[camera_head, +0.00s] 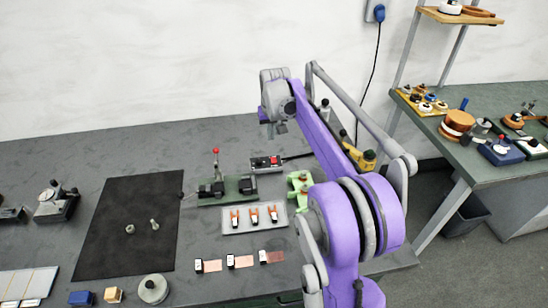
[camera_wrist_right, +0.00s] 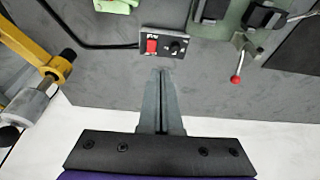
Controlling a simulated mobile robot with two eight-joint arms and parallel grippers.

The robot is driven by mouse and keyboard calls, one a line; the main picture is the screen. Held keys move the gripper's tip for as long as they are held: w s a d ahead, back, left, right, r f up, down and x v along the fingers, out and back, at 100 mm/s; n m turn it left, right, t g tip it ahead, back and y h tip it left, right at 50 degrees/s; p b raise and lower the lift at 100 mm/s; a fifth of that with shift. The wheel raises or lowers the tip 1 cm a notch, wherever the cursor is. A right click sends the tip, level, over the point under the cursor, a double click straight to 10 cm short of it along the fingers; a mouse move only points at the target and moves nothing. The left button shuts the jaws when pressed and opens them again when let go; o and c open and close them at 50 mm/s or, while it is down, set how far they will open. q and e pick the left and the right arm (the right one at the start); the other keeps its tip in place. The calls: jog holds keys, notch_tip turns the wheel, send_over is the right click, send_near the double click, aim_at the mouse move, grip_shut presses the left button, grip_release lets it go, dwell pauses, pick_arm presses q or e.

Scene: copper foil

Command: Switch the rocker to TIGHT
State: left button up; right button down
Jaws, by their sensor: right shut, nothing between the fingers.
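The rocker is a red switch (camera_head: 274,160) on a small dark control box (camera_head: 257,167) near the back of the bench. In the right wrist view the red rocker (camera_wrist_right: 152,47) sits beside a black round knob (camera_wrist_right: 175,47). The box lettering is too small to read, and I cannot tell which way the rocker is tipped. My right gripper (camera_head: 281,128) is on the wall side of the box and above it. In the wrist view its fingers (camera_wrist_right: 160,74) are together and empty, with the tips just short of the box edge. My left gripper is out of view.
A green fixture with a red-tipped lever (camera_head: 215,152) stands left of the box. A black cable (camera_wrist_right: 85,45) leads from the box. A yellow-handled tool (camera_wrist_right: 50,68) and a light green fixture (camera_head: 300,183) are nearby. A tray of clips (camera_head: 230,228) lies in front.

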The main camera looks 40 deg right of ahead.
jog(key=shift+w+d+f, duration=0.2)
jog(key=shift+d, duration=0.4)
jog(key=shift+w+d+f, duration=0.15)
jog(key=shift+w+d, duration=0.05)
jog(key=shift+d, duration=0.4)
send_near(273, 161)
jog(key=x, duration=0.5)
jog(key=shift+w+d, duration=0.2)
jog(key=shift+f, duration=0.75)
